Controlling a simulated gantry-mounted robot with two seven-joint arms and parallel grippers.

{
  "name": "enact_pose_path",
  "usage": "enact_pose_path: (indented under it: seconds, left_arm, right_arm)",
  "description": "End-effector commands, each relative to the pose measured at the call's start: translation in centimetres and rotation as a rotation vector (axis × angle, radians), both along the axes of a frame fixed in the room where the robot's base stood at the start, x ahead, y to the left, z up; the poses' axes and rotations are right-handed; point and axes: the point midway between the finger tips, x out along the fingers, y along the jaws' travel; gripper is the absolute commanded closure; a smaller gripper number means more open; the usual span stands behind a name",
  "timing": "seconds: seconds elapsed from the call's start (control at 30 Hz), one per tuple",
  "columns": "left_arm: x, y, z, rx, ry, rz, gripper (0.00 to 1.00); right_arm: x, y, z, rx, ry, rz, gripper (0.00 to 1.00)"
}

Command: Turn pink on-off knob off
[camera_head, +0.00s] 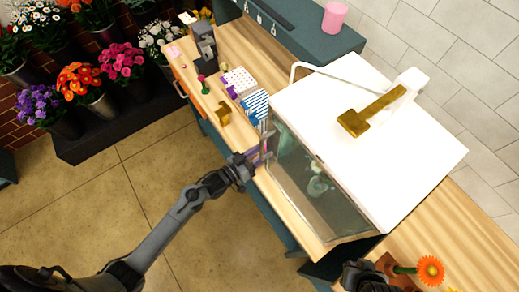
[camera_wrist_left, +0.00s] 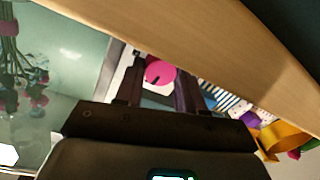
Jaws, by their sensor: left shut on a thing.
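The pink knob (camera_wrist_left: 160,73) shows as a round disc with a dark mark at its rim in the left wrist view. It sits on a pale panel at the end of the glass-fronted white case (camera_head: 420,160). My left gripper (camera_head: 266,148) is at the case's left front corner; its fingers (camera_wrist_left: 158,84) lie on either side of the knob and are shut on it. In the head view the gripper largely hides the knob. My right gripper (camera_head: 366,274) is at the bottom edge, partly cut off; its jaws cannot be made out.
A gold piece (camera_head: 370,112) lies on the case's white top. Patterned boxes (camera_head: 256,105), a gold holder (camera_head: 223,113) and a grey machine (camera_head: 204,45) stand on the wooden counter left of the case. An orange flower (camera_head: 431,270) is near my right gripper.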

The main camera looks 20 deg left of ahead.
Motion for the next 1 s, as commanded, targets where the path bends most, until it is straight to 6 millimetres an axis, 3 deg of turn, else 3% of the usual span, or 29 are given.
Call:
enact_pose_path:
  seconds: [0.3, 0.83, 0.87, 0.9, 1.0]
  left_arm:
    - [0.1, 0.0, 0.2, -0.116, 0.073, 0.001, 0.92]
    - [0.1, 0.0, 0.0, -0.140, 0.088, 0.001, 0.92]
    - [0.0, 0.0, 0.0, -0.140, 0.089, 0.001, 0.57]
    - [0.0, 0.0, 0.0, -0.140, 0.089, 0.001, 0.51]
    - [0.0, 0.0, 0.0, -0.139, 0.088, 0.001, 0.51]
  right_arm:
    - [0.0, -0.2, 1.5, -0.009, 0.000, 0.005, 1.00]
    - [0.0, -0.1, 1.6, -0.003, 0.001, 0.001, 1.00]
    - [0.0, 0.0, 1.6, -0.001, 0.000, 0.001, 1.00]
    - [0.0, 0.0, 1.6, 0.000, 0.000, 0.001, 1.00]
    - [0.0, 0.0, 1.6, 0.001, 0.000, -0.001, 1.00]
